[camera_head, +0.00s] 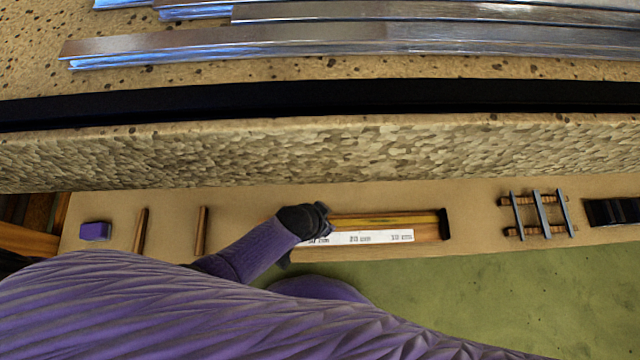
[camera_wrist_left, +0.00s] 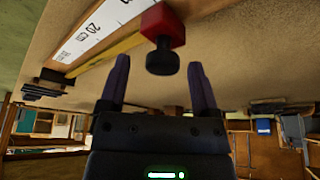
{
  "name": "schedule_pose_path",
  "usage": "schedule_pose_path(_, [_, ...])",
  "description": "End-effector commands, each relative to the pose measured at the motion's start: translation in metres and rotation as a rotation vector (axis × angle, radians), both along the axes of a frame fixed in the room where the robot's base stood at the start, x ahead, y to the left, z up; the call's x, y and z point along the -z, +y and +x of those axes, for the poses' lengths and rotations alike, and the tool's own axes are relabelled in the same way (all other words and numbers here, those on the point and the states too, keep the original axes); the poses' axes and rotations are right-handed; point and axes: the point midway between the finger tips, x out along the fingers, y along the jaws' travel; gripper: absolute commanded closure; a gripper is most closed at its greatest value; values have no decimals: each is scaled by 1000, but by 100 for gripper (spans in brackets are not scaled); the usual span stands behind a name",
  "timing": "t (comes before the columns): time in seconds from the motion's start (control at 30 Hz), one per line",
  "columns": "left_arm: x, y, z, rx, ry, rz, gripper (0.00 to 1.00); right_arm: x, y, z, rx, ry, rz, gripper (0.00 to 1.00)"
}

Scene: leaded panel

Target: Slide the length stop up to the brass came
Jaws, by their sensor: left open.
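The length stop is a red block (camera_wrist_left: 172,27) with a black knob (camera_wrist_left: 163,58), seen in the left wrist view; in the head view my gripper hides it. The yellow brass came (camera_head: 385,219) lies along the white ruler (camera_head: 372,237) of the wooden gauge. In the left wrist view the came (camera_wrist_left: 103,54) runs toward the red block; I cannot tell whether they touch. My left gripper (camera_head: 320,224) is over the left part of the gauge. In the left wrist view its fingers (camera_wrist_left: 158,88) are open, with the knob ahead between them. My right gripper is not in view.
A black end block (camera_head: 445,224) closes the gauge's right end. A rack with dark strips (camera_head: 540,213) stands farther right. Two wooden sticks (camera_head: 201,230) and a purple block (camera_head: 96,231) lie left. A raised speckled ledge (camera_head: 300,152) runs behind, with silvery strips (camera_head: 230,43) above.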

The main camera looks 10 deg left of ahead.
Motion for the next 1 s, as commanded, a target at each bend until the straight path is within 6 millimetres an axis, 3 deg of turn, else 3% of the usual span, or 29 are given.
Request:
schedule_pose_path(0.2, [-60,9,-13,1,-12,0,20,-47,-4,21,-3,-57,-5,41])
schedule_pose_path(0.4, [-90,16,-27,1,-7,-1,20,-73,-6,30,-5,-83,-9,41])
schedule_pose_path(1.0, [-89,17,-32,1,-1,-1,20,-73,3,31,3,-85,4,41])
